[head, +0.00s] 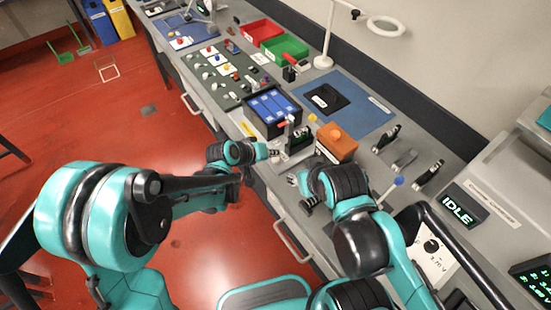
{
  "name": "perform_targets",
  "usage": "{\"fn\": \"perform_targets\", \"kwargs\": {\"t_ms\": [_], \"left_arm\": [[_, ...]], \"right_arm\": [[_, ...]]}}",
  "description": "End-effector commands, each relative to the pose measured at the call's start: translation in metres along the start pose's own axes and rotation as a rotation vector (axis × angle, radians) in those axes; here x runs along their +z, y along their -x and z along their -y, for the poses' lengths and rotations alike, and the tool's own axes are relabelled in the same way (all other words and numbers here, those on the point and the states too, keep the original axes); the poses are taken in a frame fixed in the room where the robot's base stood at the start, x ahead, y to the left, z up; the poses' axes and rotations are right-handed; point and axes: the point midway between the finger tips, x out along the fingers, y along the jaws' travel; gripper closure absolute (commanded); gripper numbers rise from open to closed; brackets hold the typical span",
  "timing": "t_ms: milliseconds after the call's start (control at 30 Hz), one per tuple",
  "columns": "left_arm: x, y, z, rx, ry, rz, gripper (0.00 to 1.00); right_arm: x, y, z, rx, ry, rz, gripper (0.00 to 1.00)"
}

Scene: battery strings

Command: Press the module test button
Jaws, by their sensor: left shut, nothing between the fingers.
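An orange box with a rounded orange top (336,135) stands on the bench, right of centre. I cannot read a label marking it as the module test button. A dark tray of blue battery cells (268,108) sits to its left. My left gripper (274,153) is small in view, shut and empty, at the bench's front edge near a small upright fixture (292,140). It is left of the orange box and apart from it. My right gripper (299,187) is low in front of the orange box, near the bench edge; its fingers are too small to judge.
A display reading IDLE (460,208) stands at the right. A blue-knobbed lever (398,181) and black clamps (386,138) are right of the orange box. A blue mat (368,120) lies behind. Red (257,32) and green (284,48) bins stand farther along the bench.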

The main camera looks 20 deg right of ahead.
Motion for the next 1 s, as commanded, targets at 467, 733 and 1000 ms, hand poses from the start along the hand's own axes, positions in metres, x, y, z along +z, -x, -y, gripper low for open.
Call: {"fn": "perform_targets", "kwargs": {"t_ms": [467, 733, 1000], "left_arm": [[0.0042, -0.0055, 0.0041, 0.0, 0.0, 0.0, 1.0], [0.0047, -0.0063, 0.0046, 0.0, 0.0, 0.0, 1.0], [0.0065, -0.0087, 0.0064, 0.0, 0.0, 0.0, 1.0]], "right_arm": [[0.0054, -0.0075, 0.0, 0.0, 0.0, 0.0, 0.6], [0.006, -0.0084, 0.0, 0.0, 0.0, 0.0, 0.6], [0.008, -0.0112, 0.0, 0.0, 0.0, 0.0, 0.6]]}}
